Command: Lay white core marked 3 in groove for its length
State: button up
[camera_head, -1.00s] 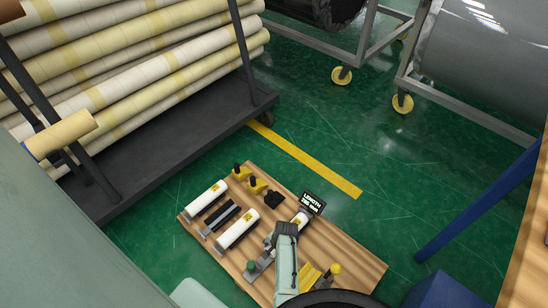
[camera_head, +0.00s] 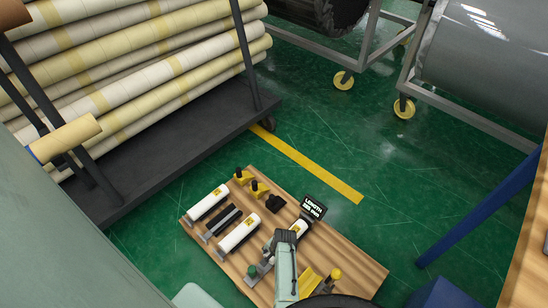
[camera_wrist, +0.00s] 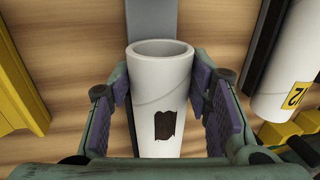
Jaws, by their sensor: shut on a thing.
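My gripper (camera_wrist: 168,100) is shut on a white core (camera_wrist: 160,85), a hollow tube with a dark brown patch on its side. Its open end faces up in the wrist view. No number shows on it there. A grey strip (camera_wrist: 150,18), possibly the groove, runs beneath and beyond the core's end. I cannot tell whether the core touches it.
Two other white cores (camera_head: 207,202) (camera_head: 239,234) lie left on the wooden board (camera_head: 345,262); the nearer one carries a yellow 2 label (camera_wrist: 298,95). Black rails (camera_head: 222,220) lie between them. Yellow blocks (camera_head: 259,188), a green knob (camera_head: 252,270) and a yellow knob (camera_head: 335,274) stand nearby.

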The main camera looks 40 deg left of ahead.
jog(key=shift+a+p+v, duration=0.2)
jog(key=shift+p+v, duration=0.8)
jog(key=shift+a+p+v, duration=0.25)
jog(key=shift+p+v, duration=0.7)
jog(key=shift+v, duration=0.05)
jog(key=shift+a+p+v, duration=0.2)
jog(key=shift+p+v, duration=0.75)
jog(key=shift+p, duration=0.05)
jog(key=shift+w+r, duration=0.15)
